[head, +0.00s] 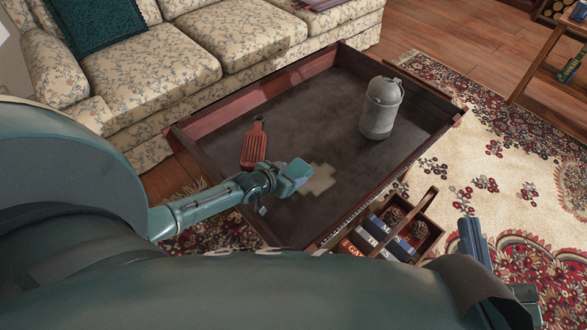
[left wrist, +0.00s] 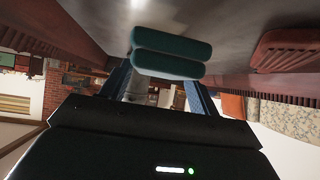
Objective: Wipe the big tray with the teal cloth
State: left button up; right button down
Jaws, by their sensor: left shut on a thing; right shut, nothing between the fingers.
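The big tray (head: 330,118) is a reddish-brown wooden tray with raised walls and a dark grey, dirty-looking floor. A pale blocky patch (head: 318,180) shows on its floor. The teal cloth (head: 299,170), folded into a pad, is between the fingers of my left gripper (head: 284,182), over the tray's near part beside the pale patch. The cloth also shows at the fingertips in the left wrist view (left wrist: 170,55); I cannot tell whether it touches the floor. My right gripper (head: 470,235) is outside the tray at the lower right, shut and empty.
Inside the tray, a reddish slotted paddle-like utensil (head: 254,143) lies at left and a grey lidded canister (head: 380,108) stands at right. A wooden caddy (head: 428,215) with books sits at the near side. A floral sofa (head: 165,60) stands behind. The tray's middle is clear.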

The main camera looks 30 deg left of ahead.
pick_arm(q)
notch_tip(320, 180, up, 6)
jog(key=p, duration=0.6)
notch_tip(320, 180, up, 3)
jog(key=p, duration=0.2)
jog(key=shift+p, duration=0.4)
